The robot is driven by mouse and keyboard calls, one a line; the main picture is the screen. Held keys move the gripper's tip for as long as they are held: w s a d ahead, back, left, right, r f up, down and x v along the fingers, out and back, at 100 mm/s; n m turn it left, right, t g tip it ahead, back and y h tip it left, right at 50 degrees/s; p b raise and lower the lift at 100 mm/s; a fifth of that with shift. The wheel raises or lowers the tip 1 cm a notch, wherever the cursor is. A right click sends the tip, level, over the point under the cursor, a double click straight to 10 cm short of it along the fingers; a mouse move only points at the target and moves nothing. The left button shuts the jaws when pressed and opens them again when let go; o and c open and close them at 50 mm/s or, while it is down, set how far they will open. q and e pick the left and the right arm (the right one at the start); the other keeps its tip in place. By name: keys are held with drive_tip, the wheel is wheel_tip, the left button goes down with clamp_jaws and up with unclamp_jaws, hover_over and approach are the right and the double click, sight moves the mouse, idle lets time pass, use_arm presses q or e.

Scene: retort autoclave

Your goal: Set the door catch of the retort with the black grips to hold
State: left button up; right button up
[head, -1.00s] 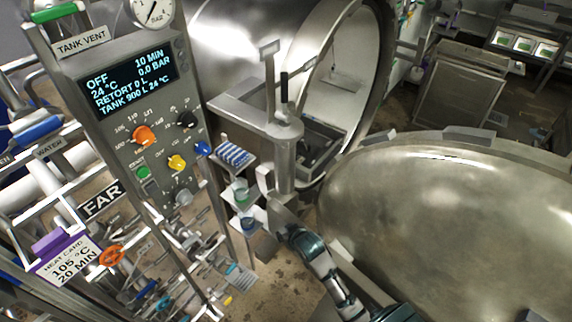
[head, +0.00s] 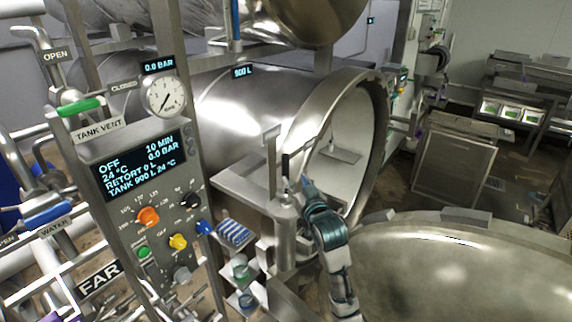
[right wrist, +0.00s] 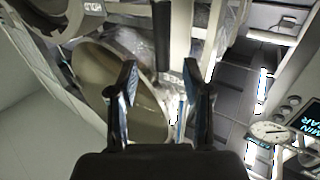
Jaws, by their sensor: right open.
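The retort (head: 240,115) lies open-mouthed in the middle of the head view. Its domed door (head: 455,270) is swung open at lower right. A short upright black grip (head: 285,167) stands on the door-side bracket in front of the mouth; it also shows in the right wrist view (right wrist: 162,35). My right gripper (head: 307,184) is beside this grip in the head view. In the right wrist view my open right gripper (right wrist: 161,72) has the black grip ahead, between the lines of its fingers and apparently beyond the tips. Contact is not visible. My left gripper is out of view.
The control panel (head: 115,150) marked FAR stands at left, with coloured knobs and a gauge (head: 166,97). Small shelves with a striped item (head: 233,232) and cups (head: 240,267) are close left of my right arm. Metal racks (head: 455,165) stand at back right.

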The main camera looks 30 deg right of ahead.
sight(287, 169)
drive_tip(key=w, duration=0.3)
drive_tip(key=w+d+p, duration=0.1)
drive_tip(key=w, duration=0.1)
drive_tip(key=w+p, duration=0.1)
drive_tip(key=w, duration=0.2)
drive_tip(key=shift+w+d, duration=0.2)
drive_tip(key=shift+w, duration=0.15)
drive_tip(key=shift+c, duration=0.3)
clamp_jaws()
